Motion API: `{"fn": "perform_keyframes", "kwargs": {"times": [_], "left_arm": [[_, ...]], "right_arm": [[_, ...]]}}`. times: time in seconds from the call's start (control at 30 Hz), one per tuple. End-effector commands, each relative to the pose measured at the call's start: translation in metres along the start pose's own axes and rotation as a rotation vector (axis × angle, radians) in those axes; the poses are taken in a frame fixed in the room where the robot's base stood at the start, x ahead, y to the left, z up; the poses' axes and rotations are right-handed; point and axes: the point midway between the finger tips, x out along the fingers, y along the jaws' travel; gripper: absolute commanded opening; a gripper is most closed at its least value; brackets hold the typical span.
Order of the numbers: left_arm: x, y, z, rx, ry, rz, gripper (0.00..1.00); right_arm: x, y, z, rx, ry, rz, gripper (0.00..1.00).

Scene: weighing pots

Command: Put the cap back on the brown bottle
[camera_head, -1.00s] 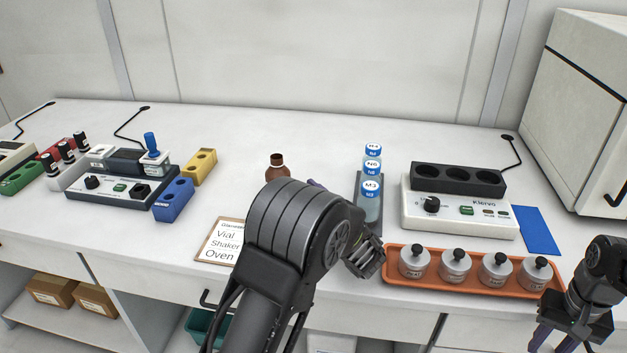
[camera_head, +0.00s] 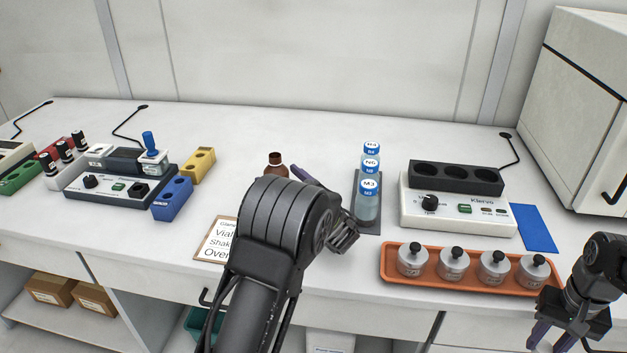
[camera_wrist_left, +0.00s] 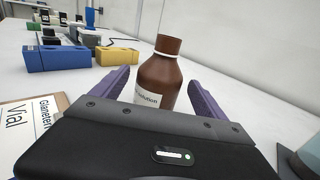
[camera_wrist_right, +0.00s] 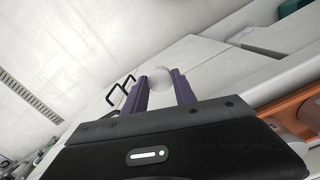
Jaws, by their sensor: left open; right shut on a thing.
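The brown bottle (camera_head: 275,164) stands upright on the bench, its neck bare; my left arm hides its lower part. In the left wrist view the bottle (camera_wrist_left: 162,75) stands between the spread purple fingers of my left gripper (camera_wrist_left: 160,90), with a gap visible on each side. The gripper is open and low beside the bottle. My right gripper (camera_wrist_right: 160,88) is shut on a round white thing, seemingly the cap (camera_wrist_right: 160,77), held between its fingertips. In the head view my right gripper (camera_head: 562,338) is at the lower right, in front of the bench; the cap cannot be made out there.
Labelled bottles (camera_head: 368,206) stand in a grey rack right of my left gripper. An orange tray (camera_head: 388,270) of metal pots lies along the front edge, near my right gripper. A clipboard (camera_head: 217,240) lies front left. A blue block (camera_head: 172,199) and yellow block (camera_head: 198,166) stand left of the bottle.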

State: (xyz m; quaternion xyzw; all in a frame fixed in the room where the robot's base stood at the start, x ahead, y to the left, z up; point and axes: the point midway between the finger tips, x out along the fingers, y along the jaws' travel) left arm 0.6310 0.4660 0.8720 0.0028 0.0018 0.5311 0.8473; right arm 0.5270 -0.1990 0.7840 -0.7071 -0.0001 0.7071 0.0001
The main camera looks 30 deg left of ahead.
Motion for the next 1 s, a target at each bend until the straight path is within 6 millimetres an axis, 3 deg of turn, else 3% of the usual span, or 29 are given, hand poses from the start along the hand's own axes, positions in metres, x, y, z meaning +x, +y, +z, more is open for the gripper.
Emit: {"fn": "perform_keyframes", "kwargs": {"times": [0.37, 1.0], "left_arm": [[0.046, 0.002, 0.002, 0.0, -0.001, 0.002, 0.84], [0.047, 0.001, 0.002, 0.0, 0.0, 0.001, 0.83]], "right_arm": [[-0.004, 0.0, 0.0, 0.0, 0.0, 0.0, 0.0], [-0.004, 0.0, 0.0, 0.0, 0.0, 0.0, 0.0]]}}
